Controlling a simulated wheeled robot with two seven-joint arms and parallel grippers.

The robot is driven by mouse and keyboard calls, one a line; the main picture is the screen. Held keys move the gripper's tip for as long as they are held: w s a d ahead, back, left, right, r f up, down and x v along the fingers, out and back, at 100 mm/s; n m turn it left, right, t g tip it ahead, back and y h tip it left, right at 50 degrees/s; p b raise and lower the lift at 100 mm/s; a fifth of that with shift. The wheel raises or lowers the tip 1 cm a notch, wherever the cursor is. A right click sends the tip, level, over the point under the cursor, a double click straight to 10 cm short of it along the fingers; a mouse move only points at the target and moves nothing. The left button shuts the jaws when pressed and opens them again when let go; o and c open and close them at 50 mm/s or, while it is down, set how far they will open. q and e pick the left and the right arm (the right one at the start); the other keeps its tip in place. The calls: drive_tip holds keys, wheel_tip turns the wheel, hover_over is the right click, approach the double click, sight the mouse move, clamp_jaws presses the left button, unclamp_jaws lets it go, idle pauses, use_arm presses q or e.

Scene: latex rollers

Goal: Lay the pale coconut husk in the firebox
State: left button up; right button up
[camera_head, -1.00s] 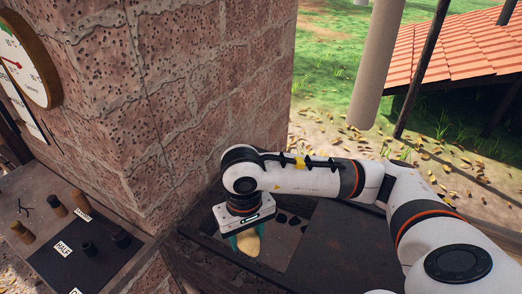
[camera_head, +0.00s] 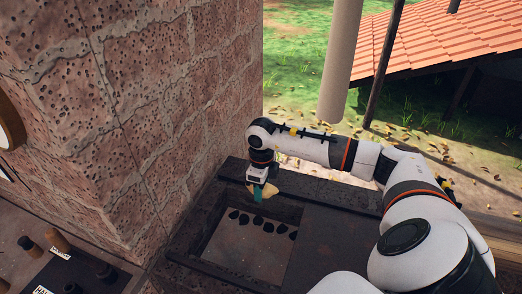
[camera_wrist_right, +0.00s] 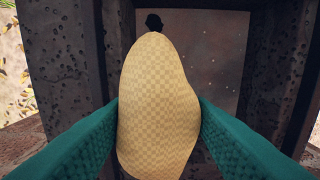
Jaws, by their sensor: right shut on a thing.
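The pale coconut husk (camera_head: 268,190) is a cream, rounded piece held in my right gripper (camera_head: 258,192). In the right wrist view the husk (camera_wrist_right: 158,105) fills the middle, with a green finger pressed on each side. The firebox (camera_head: 212,207) is a dark, open rectangular box with a pale grey floor and several black lumps in a row. The gripper and husk are over its far rim area, above the lumps. I cannot tell the exact height. My left gripper does not show.
A pitted brick wall (camera_head: 150,110) stands close at the left of the firebox. A dark flat plate (camera_head: 335,235) covers the right side. A board with dark and tan pegs (camera_head: 58,240) lies at the lower left. A grey post (camera_head: 340,60) rises behind.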

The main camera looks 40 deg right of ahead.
drive_tip(key=shift+f, duration=0.25)
wheel_tip(320, 180, down, 9)
drive_tip(key=b, duration=0.6)
drive_tip(key=shift+f, duration=0.15)
drive_tip(key=o, duration=1.1)
drive_tip(key=shift+c, duration=0.2)
